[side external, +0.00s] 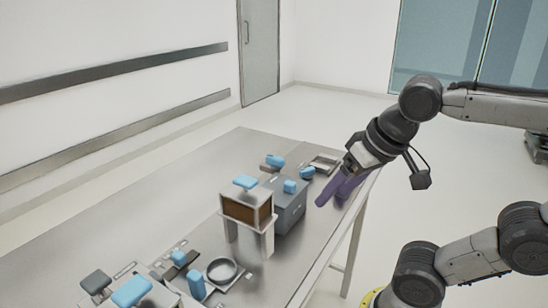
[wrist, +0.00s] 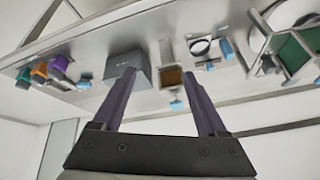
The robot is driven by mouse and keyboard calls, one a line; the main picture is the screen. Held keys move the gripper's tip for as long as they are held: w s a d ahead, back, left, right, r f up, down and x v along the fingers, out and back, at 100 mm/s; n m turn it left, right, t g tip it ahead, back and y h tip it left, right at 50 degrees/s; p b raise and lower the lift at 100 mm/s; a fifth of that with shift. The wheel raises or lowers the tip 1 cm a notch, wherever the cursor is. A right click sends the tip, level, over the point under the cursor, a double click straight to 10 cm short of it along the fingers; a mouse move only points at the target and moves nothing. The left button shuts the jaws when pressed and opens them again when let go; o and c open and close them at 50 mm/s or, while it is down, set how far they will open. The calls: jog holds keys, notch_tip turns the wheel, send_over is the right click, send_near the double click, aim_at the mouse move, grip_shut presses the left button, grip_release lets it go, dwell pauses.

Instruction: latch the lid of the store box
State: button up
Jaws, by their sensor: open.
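A grey box (side external: 291,208) stands on the metal table, with a blue piece (side external: 290,186) at its upper side; I take it to be the store box. It also shows in the wrist view (wrist: 128,72), with small marks on one face. I cannot tell whether its lid is latched. Beside it is a pale stand with a brown front (side external: 245,212) and a blue handle (side external: 245,182) on top. My gripper (side external: 335,190) is open, with long purple fingers, to the right of the grey box and apart from it.
Other blue-handled fixtures (side external: 275,161) stand behind the grey box. A ring fixture (side external: 222,271) and more blue parts (side external: 132,291) are at the front. The table's left part is bare.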

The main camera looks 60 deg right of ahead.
jog(key=o, duration=0.3)
jog(key=w+d+r+m+h, duration=0.1)
jog(key=w+d+r+m, duration=0.2)
jog(key=w+r+m, duration=0.2)
notch_tip(320, 180, up, 2)
jog(key=shift+w+d+r+g+h, duration=0.1)
jog(key=shift+w+d+g+h, duration=0.25)
jog(key=shift+w, duration=0.75)
jog(key=w+d+r+m+g+h, duration=0.1)
jog(key=w+d+r+m+g, duration=0.15)
jog(key=w+d+m, duration=0.45)
jog(key=m+g+h, duration=0.1)
jog(key=m+g, duration=0.1)
send_over(275, 158)
jog(key=a, duration=0.5)
notch_tip(275, 158, down, 9)
jog(key=x, duration=1.3)
jog(key=shift+s+f, duration=0.1)
jog(key=shift+n, duration=0.3)
jog(key=c, duration=1.3)
